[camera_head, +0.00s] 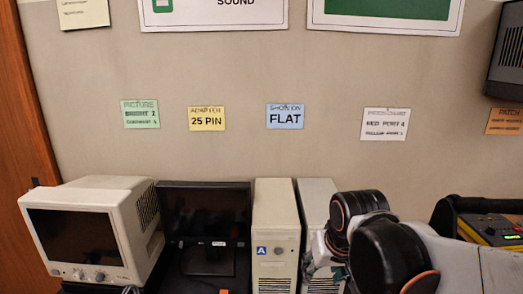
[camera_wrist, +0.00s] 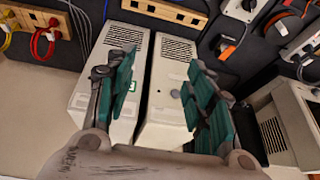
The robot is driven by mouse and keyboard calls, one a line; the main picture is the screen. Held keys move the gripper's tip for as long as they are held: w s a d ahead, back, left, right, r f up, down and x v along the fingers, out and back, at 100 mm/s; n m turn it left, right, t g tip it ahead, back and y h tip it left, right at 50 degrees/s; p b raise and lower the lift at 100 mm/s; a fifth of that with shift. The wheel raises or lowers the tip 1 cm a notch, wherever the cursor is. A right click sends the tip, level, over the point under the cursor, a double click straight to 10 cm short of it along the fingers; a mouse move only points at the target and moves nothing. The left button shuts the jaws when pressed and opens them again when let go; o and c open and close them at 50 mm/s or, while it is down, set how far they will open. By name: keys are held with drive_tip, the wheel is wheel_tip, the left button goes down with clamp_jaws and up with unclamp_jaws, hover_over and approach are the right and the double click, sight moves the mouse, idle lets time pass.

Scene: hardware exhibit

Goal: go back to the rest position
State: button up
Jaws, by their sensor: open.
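My gripper (camera_wrist: 163,90) is open in the wrist view, with its two green-padded fingers wide apart and nothing between them. The fingers show over two beige computer towers, a left one (camera_wrist: 160,58) and a right one (camera_wrist: 178,98); I cannot tell whether they touch. In the head view my arm reaches in at the lower right, and its gripper end (camera_head: 316,252) is partly visible in front of the right-hand tower (camera_head: 316,195). The tower with a blue "A" label (camera_head: 274,215) stands to its left.
A beige monitor (camera_head: 85,235) and a dark screen (camera_head: 203,225) stand left of the towers. A yellow and black device (camera_head: 490,230) is at the right.

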drive_tip(key=s+d+f+t+b, duration=0.2)
drive_tip(key=s+d, duration=0.4)
drive_tip(key=s, duration=0.5)
drive_tip(key=f+b, duration=0.1)
drive_tip(key=b, duration=0.1)
drive_tip(key=shift+s+f+t+h+b, duration=0.25)
drive_tip(key=shift+s+t+h+b, duration=0.05)
drive_tip(key=shift+s+b, duration=0.05)
drive_tip(key=shift+d, duration=0.1)
idle(0.7)
